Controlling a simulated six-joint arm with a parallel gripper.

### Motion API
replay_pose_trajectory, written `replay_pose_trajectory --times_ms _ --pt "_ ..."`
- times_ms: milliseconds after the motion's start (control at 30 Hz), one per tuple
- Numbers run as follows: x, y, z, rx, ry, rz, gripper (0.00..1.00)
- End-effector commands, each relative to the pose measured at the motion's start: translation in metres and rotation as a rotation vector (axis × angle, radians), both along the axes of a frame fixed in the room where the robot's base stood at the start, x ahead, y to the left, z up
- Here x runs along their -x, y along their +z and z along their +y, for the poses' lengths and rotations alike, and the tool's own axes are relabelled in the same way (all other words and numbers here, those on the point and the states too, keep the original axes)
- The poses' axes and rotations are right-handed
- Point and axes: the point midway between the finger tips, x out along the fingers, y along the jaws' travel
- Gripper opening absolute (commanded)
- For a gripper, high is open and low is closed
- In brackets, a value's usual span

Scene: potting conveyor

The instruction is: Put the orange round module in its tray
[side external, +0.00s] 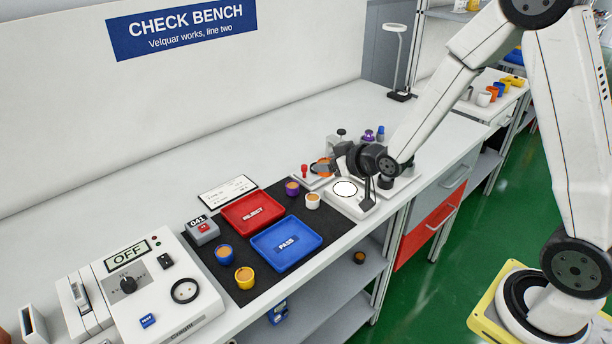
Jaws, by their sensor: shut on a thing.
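The orange round module (321,167) shows beside the tip of my gripper (339,166), toward the back of the bench, partly covered by it. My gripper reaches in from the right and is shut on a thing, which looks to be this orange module. The exact finger contact is hidden. A red tray (238,222) marked REJECT and a blue tray (302,258) marked PASS lie on the dark mat to the left of my gripper. Both trays look empty.
Purple (292,188), white (312,201), blue (224,254) and yellow (244,278) round modules stand around the trays. A fixture with a bright round plate (345,189) is below my gripper. A tester reading OFF (127,253) stands at left.

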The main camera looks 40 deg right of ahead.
Motion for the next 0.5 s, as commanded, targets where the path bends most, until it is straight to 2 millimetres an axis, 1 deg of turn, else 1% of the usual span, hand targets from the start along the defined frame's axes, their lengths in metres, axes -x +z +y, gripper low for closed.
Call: replay_pose_trajectory --times_ms 33,233,500 --pt "0.000 -0.001 0.005 0.000 -0.008 0.000 0.00" --pt "-0.001 -0.005 0.015 0.000 -0.049 -0.001 0.00" --pt "0.000 -0.006 0.019 0.000 -0.067 -0.001 0.00"
